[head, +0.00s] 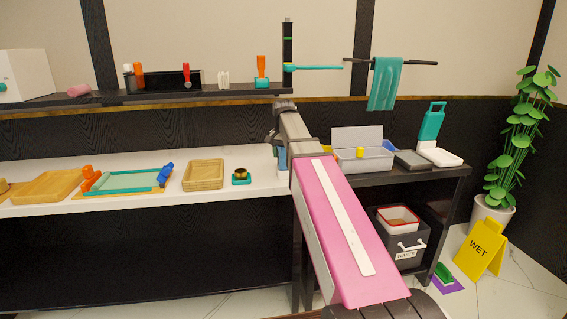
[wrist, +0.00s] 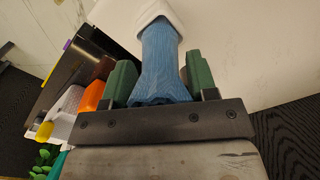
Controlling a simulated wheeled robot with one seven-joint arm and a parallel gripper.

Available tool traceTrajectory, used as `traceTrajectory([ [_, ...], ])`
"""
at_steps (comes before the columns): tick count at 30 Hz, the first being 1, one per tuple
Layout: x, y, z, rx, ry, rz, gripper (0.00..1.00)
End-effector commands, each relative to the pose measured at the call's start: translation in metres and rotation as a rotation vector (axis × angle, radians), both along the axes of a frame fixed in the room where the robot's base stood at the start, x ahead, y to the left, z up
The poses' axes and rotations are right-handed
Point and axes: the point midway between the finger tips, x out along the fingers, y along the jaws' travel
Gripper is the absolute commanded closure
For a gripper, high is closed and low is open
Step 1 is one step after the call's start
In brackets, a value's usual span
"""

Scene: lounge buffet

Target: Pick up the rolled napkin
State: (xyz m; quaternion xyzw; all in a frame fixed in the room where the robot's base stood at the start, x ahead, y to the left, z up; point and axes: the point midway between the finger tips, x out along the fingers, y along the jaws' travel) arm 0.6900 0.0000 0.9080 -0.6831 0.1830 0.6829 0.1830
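The rolled napkin (wrist: 161,58) is a blue, ribbed roll in the wrist view, with a white band or holder (wrist: 150,14) around its far end. My gripper (wrist: 160,78) has its two green fingers on either side of the roll, one left and one right. Narrow gaps seem to show between the fingers and the cloth, so the gripper looks open around it rather than closed on it. In the head view my pink and grey arm hides the fingers. A small blue and white patch (head: 282,156) shows beside the arm and may be the napkin.
The white counter (head: 120,202) holds a wooden tray (head: 48,187), a teal-rimmed tray (head: 128,181) and a basket (head: 203,174). A grey bin (head: 375,160) stands on the dark table at right. A shelf (head: 210,91) runs above. A yellow wet-floor sign (head: 479,249) stands on the floor.

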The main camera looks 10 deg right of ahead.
Motion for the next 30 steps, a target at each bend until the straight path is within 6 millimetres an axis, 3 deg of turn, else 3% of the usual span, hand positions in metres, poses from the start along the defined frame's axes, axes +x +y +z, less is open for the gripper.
traceTrajectory([
  [1, 0.0, 0.0, 0.0, 0.0, 0.0, 0.0, 0.64],
  [4, 0.0, 0.0, 0.0, 0.0, 0.0, 0.0, 0.97],
  [5, 0.0, 0.0, 0.0, 0.0, 0.0, 0.0, 1.0],
  [6, 0.0, 0.0, 0.0, 0.0, 0.0, 0.0, 0.72],
  [9, 0.0, 0.0, 0.0, 0.0, 0.0, 0.0, 1.0],
  [30, 0.0, 0.0, 0.027, 0.0, -0.001, 0.0, 1.0],
])
